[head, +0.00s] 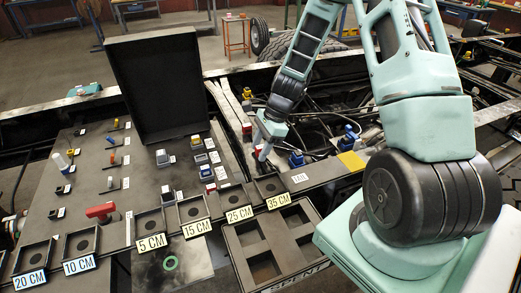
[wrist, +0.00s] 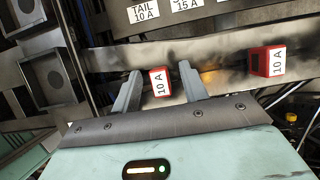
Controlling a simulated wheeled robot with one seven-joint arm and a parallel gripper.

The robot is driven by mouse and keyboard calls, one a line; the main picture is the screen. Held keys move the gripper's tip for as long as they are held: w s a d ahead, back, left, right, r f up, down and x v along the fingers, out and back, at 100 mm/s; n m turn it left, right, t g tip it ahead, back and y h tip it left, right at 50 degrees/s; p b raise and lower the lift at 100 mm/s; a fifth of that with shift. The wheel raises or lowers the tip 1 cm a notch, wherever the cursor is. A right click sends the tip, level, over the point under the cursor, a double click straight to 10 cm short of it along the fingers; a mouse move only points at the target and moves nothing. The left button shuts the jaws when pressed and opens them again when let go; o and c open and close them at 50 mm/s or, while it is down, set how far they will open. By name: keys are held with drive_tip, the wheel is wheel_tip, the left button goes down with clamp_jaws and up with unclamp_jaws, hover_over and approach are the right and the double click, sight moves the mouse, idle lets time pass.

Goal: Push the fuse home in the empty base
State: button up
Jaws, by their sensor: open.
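A red fuse marked 10 A (wrist: 158,82) shows in the wrist view between the two fingers of my gripper (wrist: 158,88). A second red fuse marked 10 A (wrist: 267,62) sits to the right on the same metal rail (wrist: 225,58). A label reading TAIL 10 A (wrist: 144,10) is above the first fuse. In the head view my gripper (head: 262,154) reaches down at the rail, and its tips are small there. I cannot make out an empty base or how deep the fuse sits.
Trays marked 25 CM (head: 238,213) and 35 CM (head: 277,202) lie just in front of the gripper, with the SPENT tray (head: 232,240) nearer. Blue connectors (head: 296,160) and cables are to its right. A tall black panel (head: 158,85) stands at the back left.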

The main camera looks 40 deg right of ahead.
clamp_jaws()
drive_tip(key=shift+r, duration=0.1)
